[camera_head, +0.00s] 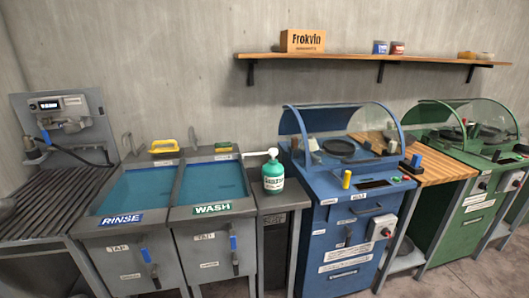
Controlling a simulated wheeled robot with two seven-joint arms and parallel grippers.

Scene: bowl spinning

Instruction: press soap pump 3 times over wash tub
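The soap pump bottle (273,176) is green with a white label and a white pump head. It stands upright on a narrow grey counter just right of the wash tub. Its white spout (255,153) points left, toward the tub's right edge. The wash tub (212,211) has a green WASH label on its front rim and holds blue-green water. Neither of my grippers shows in the head view.
The rinse tub (122,219) adjoins the wash tub on the left. A blue machine (345,240) with a clear hood stands right of the soap, and a green machine (486,205) stands farther right. A wooden shelf (350,57) hangs above.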

